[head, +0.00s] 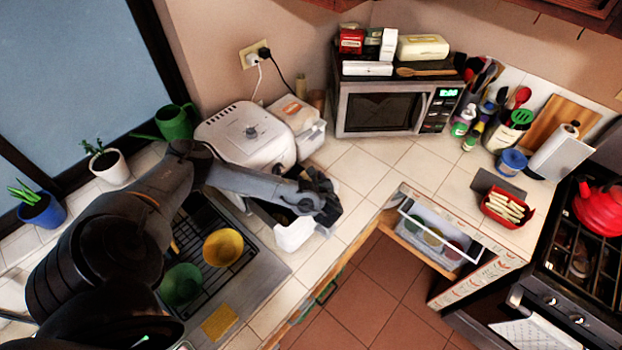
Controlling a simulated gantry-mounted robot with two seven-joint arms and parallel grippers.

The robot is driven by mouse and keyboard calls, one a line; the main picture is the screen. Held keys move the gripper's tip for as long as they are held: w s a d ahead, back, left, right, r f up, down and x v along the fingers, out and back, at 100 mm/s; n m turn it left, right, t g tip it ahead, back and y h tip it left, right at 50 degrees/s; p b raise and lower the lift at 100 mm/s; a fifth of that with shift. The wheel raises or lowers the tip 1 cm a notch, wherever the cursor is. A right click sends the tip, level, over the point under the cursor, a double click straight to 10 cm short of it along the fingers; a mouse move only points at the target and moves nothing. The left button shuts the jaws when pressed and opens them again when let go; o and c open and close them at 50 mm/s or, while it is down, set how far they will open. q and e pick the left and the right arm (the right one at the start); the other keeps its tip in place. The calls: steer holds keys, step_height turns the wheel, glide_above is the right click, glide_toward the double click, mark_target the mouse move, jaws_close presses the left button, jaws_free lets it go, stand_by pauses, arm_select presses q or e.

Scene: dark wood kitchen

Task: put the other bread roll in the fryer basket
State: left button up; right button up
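A white fryer (245,135) stands on the tiled counter left of the microwave. What looks like its basket, with a white front (296,234) and a dark inside, sits in front of it at the counter's edge. My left gripper (326,200) is above the right side of this basket, and my forearm covers much of the basket. Its dark fingers blend together, so I cannot tell if they are open or hold anything. I cannot make out a bread roll anywhere. My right gripper is out of view.
A sink with a green bowl (181,284) and a yellow bowl (223,247) lies left of the basket. A microwave (384,108) stands behind. An open drawer (434,236) with bowls juts out at right. A red tray (489,211) holds pale sticks. Counter before the microwave is clear.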

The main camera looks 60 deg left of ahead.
arm_select(q)
steer(key=shift+f, duration=0.25)
steer(key=o, duration=1)
steer(key=shift+o, duration=0.2)
steer(key=shift+r, duration=0.1)
steer(key=shift+r+p, duration=0.4)
steer(key=shift+r, duration=0.15)
steer(key=b+v, duration=0.1)
steer(key=v, duration=1.1)
